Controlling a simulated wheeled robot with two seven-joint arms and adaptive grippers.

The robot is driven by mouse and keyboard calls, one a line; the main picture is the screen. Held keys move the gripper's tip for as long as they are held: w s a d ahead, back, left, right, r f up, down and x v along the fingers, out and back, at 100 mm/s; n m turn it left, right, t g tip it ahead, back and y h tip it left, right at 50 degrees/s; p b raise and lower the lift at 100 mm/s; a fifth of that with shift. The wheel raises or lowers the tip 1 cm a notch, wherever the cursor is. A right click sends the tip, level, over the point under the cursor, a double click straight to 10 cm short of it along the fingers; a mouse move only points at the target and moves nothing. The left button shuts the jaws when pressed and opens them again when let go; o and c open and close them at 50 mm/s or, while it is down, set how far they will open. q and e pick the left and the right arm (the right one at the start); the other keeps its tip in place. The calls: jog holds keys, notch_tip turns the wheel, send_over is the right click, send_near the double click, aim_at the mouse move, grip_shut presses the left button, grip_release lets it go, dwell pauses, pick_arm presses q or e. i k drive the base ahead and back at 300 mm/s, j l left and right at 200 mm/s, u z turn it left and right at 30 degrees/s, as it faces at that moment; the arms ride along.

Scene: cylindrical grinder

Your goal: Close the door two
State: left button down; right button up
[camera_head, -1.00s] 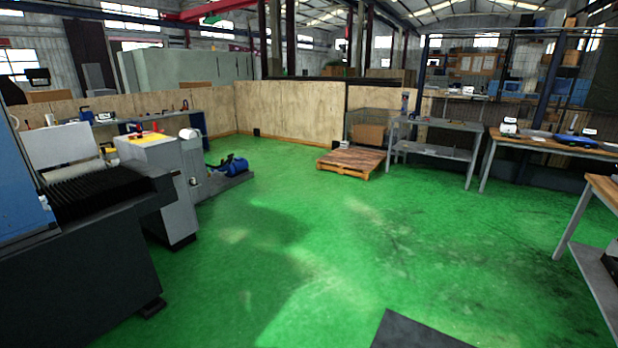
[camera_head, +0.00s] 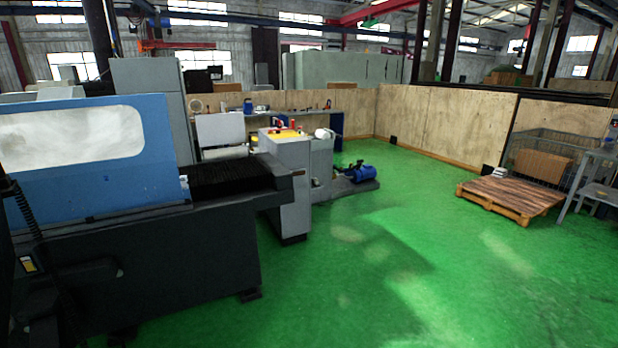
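The cylindrical grinder (camera_head: 170,235) stands at the left, with a dark grey base and a blue upper cover. A blue door panel (camera_head: 100,185) with a pale, cloudy window (camera_head: 70,136) shows on its front. I cannot tell which panel is door two, or whether this one is fully open or shut. The left end of the machine is cut off by the picture edge. Neither of my grippers is in view.
Black bellows (camera_head: 228,178) and a grey cabinet (camera_head: 290,185) extend right of the cover. A blue motor (camera_head: 360,173) sits on the floor behind. A wooden pallet (camera_head: 510,196) lies at the right. The green floor (camera_head: 400,270) in front is clear.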

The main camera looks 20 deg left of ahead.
aim_at(33, 140)
jog(key=i+u, duration=0.3)
jog(key=i, duration=0.15)
jog(key=i+u, duration=0.3)
jog(key=i, duration=0.2)
jog(key=i+l+u, duration=0.15)
jog(key=i+u, duration=0.15)
jog(key=i, duration=0.15)
jog(key=i+l+u, duration=0.35)
jog(key=i+j, duration=0.05)
jog(key=i, duration=0.05)
